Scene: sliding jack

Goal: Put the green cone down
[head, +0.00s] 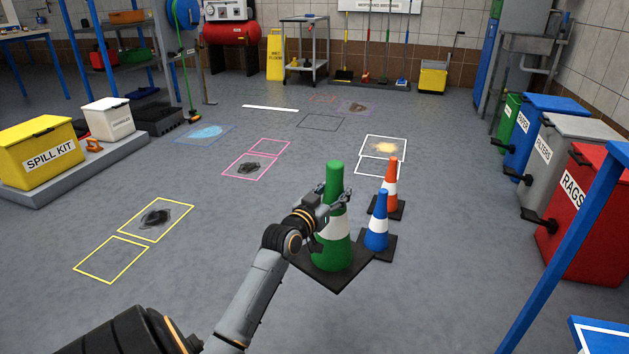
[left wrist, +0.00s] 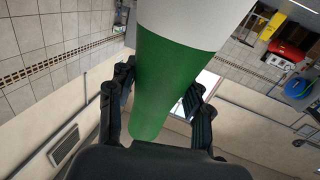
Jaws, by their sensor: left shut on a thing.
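The green cone (head: 333,253) stands upright with a white band and a black square base, right of centre in the head view. My left gripper (head: 337,206) reaches it from the left and is shut around its upper part. In the left wrist view the green cone (left wrist: 160,85) runs between the two dark fingers of my left gripper (left wrist: 158,82), with the white band at the top of the picture. I cannot tell whether its base touches the floor. My right gripper is not in view.
A blue cone (head: 376,236) and an orange cone (head: 391,172) stand close on the right. Yellow (head: 112,260), pink (head: 270,148) and white (head: 376,167) floor outlines lie around. Bins, including a red one (head: 577,225), line the right side. The floor in the middle is mostly free.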

